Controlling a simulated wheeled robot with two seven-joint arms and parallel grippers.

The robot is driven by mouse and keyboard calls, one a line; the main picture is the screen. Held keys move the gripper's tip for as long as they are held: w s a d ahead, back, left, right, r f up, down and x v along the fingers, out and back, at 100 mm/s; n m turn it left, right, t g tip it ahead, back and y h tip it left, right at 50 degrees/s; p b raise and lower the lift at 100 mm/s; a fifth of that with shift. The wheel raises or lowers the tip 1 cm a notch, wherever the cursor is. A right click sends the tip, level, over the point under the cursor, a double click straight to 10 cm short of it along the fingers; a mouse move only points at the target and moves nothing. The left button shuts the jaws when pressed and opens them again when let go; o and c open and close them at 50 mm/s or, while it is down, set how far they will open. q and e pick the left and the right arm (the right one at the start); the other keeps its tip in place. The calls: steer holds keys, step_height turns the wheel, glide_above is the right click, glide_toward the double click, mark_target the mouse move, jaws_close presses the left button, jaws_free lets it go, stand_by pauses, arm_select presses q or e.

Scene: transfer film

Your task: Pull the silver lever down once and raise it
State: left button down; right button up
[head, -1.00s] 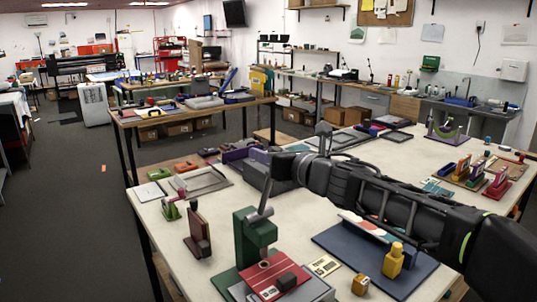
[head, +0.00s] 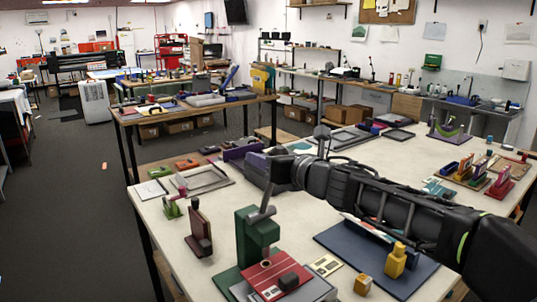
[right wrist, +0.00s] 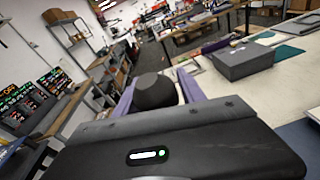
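The silver lever (head: 264,208) rises at a slant from the top of a green press (head: 256,241) on the near bench. Its upper end leans right, toward my right gripper (head: 281,172). In the right wrist view, the dark round knob (right wrist: 155,92) of the lever sits between the two purple fingers of my right gripper (right wrist: 158,88). The knob fills nearly all the space between them, and the fingers appear shut on it. The gripper body hides the knob's near side. A red plate (head: 274,271) lies at the press base. My left gripper is not in view.
A blue mat (head: 335,240) with a yellow bottle (head: 396,262) lies right of the press, under my right arm. A maroon upright block (head: 199,228) and a small green stand (head: 172,207) stand to its left. A grey box (right wrist: 243,62) sits beyond the gripper.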

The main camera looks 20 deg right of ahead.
steer(key=shift+o, duration=0.7)
steer(key=shift+r, duration=0.15)
steer(key=shift+s+d+r, duration=0.1)
steer(key=shift+s+r, duration=0.1)
steer(key=shift+s+d+r, duration=0.1)
steer(key=shift+s+d, duration=0.05)
steer(key=shift+s, duration=0.25)
steer(key=f+v, duration=0.1)
steer(key=v, duration=0.6)
steer(key=shift+r+p, duration=0.3)
steer(key=shift+r, duration=0.1)
steer(key=shift+c, duration=0.5)
